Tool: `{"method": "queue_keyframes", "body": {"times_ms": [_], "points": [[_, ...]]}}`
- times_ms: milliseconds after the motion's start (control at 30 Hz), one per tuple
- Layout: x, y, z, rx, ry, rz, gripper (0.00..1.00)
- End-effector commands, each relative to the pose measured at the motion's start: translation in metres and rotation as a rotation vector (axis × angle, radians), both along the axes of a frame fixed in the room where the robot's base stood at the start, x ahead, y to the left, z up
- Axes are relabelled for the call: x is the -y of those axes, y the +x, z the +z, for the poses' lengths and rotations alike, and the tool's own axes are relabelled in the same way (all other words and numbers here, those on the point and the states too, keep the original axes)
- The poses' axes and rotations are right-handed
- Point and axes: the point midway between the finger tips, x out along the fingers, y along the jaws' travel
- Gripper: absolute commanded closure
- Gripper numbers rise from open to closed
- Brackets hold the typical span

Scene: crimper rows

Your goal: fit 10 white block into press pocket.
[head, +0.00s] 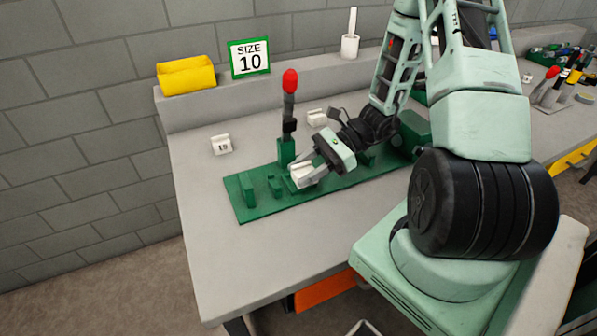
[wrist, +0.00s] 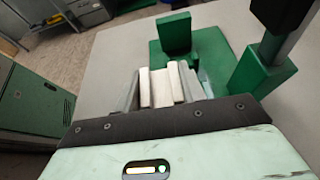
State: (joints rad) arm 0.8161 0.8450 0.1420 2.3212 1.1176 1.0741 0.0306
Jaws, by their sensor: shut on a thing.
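My gripper (head: 305,176) is shut on a white block (head: 299,174) over the green press base (head: 242,208). The block also shows between the fingers in the wrist view (wrist: 162,88); no number on it is readable. In the wrist view, a green upright (wrist: 174,34) stands just beyond the block. The press pocket is not clearly visible, and I cannot tell whether the block touches the press. The press lever (head: 289,105) with a red knob stands upright behind my gripper.
A white block with a dark marking (head: 221,145) lies left of the press; another white block (head: 316,117) lies behind it. A "SIZE 10" sign (head: 249,58), yellow bin (head: 187,75) and white holder (head: 350,45) stand on the back ledge. The front left table (head: 225,265) is clear.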

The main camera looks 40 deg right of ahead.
Motion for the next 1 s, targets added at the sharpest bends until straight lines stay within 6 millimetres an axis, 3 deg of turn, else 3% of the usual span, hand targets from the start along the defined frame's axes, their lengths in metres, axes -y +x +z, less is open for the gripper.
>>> {"method": "queue_keyframes", "body": {"times_ms": [300, 533, 1000], "points": [[0.009, 0.033, 0.001, 0.001, 0.0, 0.002, 0.84], [0.008, 0.031, -0.031, -0.003, 0.003, 0.001, 0.84], [0.009, 0.031, -0.041, 0.0, 0.0, 0.0, 0.84]]}}
